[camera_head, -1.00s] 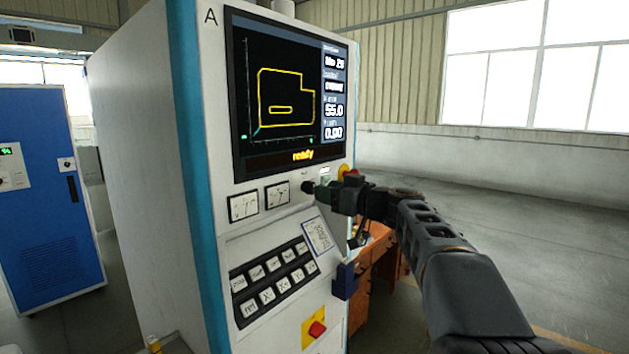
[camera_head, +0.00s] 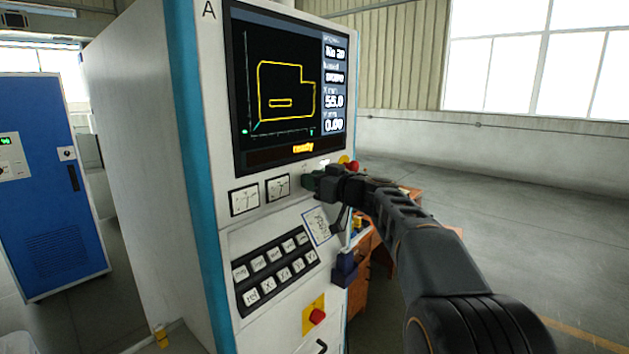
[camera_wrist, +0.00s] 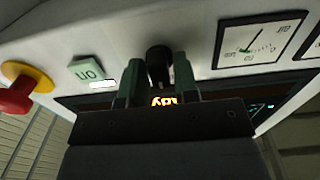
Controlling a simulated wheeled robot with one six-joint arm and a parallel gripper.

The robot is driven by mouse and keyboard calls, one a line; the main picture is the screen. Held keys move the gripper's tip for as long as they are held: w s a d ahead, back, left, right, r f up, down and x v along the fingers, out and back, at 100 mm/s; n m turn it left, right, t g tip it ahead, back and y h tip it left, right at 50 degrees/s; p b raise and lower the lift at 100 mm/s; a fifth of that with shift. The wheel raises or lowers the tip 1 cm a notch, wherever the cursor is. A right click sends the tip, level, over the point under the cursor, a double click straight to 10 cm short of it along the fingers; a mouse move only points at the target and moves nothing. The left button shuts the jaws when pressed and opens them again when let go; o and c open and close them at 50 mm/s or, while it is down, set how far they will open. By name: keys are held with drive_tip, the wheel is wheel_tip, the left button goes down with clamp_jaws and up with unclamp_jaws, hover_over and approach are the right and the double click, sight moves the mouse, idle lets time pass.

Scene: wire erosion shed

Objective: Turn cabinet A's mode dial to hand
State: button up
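Cabinet A (camera_head: 130,130) stands in front of me, a white and teal cabinet with a screen. Its mode dial is a black knob (camera_wrist: 158,58) in the wrist view, on the panel strip beside the screen. In the head view my arm and gripper hide the dial. My gripper (camera_head: 312,181) is at the panel. In the wrist view its two green fingertips (camera_wrist: 158,72) are apart, one on each side of the knob, with little gap. I cannot tell whether they touch it. The dial's pointer and markings are not readable.
A red button on a yellow collar (camera_wrist: 18,92) and a small label plate (camera_wrist: 88,68) are near the dial. Two gauges (camera_head: 244,199) are on its other side. Below are a keypad (camera_head: 275,270) and another red button (camera_head: 317,316). Open floor lies at right.

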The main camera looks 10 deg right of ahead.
drive_tip(key=c, duration=0.4)
drive_tip(key=shift+o, duration=0.2)
drive_tip(key=shift+f+m+b, duration=0.15)
drive_tip(key=shift+m+b, duration=0.75)
drive_tip(key=shift+b, duration=0.15)
drive_tip(key=m+b, duration=0.2)
drive_tip(key=m, duration=0.1)
drive_tip(key=shift+d+m, duration=0.1)
drive_tip(key=shift+m, duration=0.2)
drive_tip(key=m+b, duration=0.1)
drive_tip(key=m, duration=0.3)
drive_tip(key=shift+w+m+b, duration=0.1)
drive_tip(key=shift+m+b, duration=0.2)
drive_tip(key=shift+m, duration=1.9)
